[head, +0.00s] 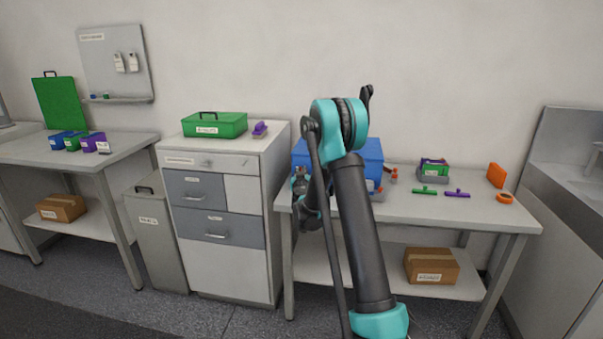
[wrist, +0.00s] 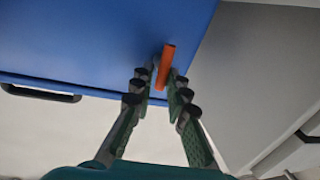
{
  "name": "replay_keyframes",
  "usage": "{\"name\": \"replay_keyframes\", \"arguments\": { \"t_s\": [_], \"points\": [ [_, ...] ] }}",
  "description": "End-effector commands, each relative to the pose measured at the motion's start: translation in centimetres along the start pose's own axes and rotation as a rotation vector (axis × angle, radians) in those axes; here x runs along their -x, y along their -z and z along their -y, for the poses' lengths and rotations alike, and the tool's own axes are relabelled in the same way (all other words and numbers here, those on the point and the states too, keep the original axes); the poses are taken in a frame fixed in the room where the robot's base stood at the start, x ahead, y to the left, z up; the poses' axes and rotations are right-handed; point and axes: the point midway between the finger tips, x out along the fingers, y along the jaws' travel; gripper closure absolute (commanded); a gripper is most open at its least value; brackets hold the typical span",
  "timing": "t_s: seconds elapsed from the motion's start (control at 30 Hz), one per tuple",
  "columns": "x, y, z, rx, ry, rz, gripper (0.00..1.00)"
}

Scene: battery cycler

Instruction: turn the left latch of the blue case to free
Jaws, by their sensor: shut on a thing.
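The blue case (head: 370,152) stands on the right-hand bench, partly hidden behind my arm in the head view. In the wrist view its blue face (wrist: 90,40) fills the upper left, with a black handle (wrist: 40,93) near its edge. The left latch (wrist: 166,62) is a slim orange bar, slightly tilted in the wrist view. My gripper (wrist: 160,82) has its two green, dark-padded fingers on either side of the latch, closed on it. In the head view my gripper is mostly hidden by my arm at the case's left side. Whether the latch is free cannot be told.
A grey-white drawer cabinet (head: 222,250) stands close on the left of the bench (head: 400,212), with a green case (head: 215,124) on top. Green (head: 425,191) and purple (head: 457,194) T-shaped pieces and an orange ring (head: 504,198) lie right of the blue case.

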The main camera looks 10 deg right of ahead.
Motion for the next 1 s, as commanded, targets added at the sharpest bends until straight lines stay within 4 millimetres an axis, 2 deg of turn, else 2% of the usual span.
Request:
{"name": "replay_keyframes", "arguments": {
  "t_s": [1.0],
  "points": [
    [-0.1, -0.3, 1.8, 0.916, 0.008, 0.179, 1.0]
  ]
}}
